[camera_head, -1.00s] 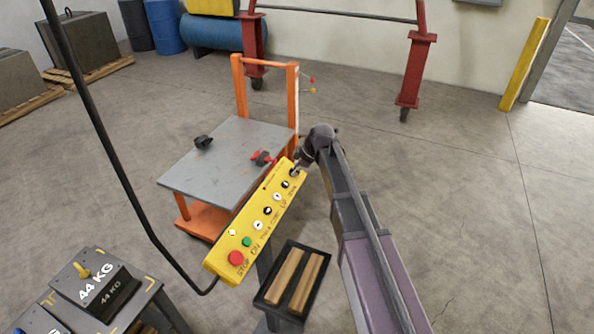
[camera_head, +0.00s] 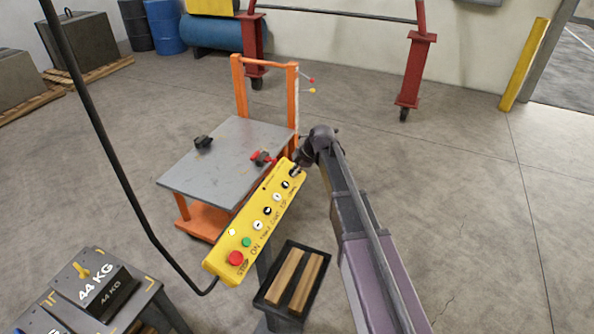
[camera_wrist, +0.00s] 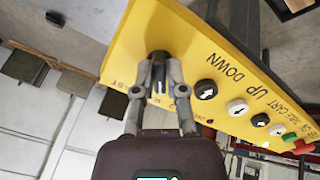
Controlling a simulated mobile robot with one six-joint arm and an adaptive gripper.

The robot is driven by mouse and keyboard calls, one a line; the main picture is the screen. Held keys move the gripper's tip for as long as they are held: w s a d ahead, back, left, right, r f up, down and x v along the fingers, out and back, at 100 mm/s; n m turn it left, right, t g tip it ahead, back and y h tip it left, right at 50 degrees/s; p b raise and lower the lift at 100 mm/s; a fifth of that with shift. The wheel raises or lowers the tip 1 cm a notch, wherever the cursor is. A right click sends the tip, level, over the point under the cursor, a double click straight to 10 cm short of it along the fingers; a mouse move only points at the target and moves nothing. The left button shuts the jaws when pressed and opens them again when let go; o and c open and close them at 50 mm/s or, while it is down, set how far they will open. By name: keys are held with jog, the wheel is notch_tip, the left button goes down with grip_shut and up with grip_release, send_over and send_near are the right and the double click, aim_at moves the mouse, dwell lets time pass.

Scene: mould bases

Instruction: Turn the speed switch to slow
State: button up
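The yellow control pendant (camera_head: 250,225) hangs from a black cable, tilted, with its upper end at my gripper (camera_head: 297,170). In the wrist view the pendant's yellow face (camera_wrist: 205,55) fills the upper right. The speed switch, a dark knob (camera_wrist: 158,57), stands near the end of the face, past the UP and DOWN buttons. My gripper (camera_wrist: 159,72) has one fingertip on each side of this knob and appears shut on it. Small letters beside the knob are partly hidden by the fingers, and I cannot read its setting clearly.
The pendant's red stop button (camera_head: 236,258) and green button (camera_head: 246,242) are at its lower end. An orange lift cart with a grey top (camera_head: 230,160) stands behind. A black tray with wooden strips (camera_head: 270,295) is below. Open floor lies to the right.

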jog(key=o, duration=0.4)
jog(key=shift+s+a+f, duration=0.1)
jog(key=shift+s+a, duration=0.05)
jog(key=shift+m, duration=0.3)
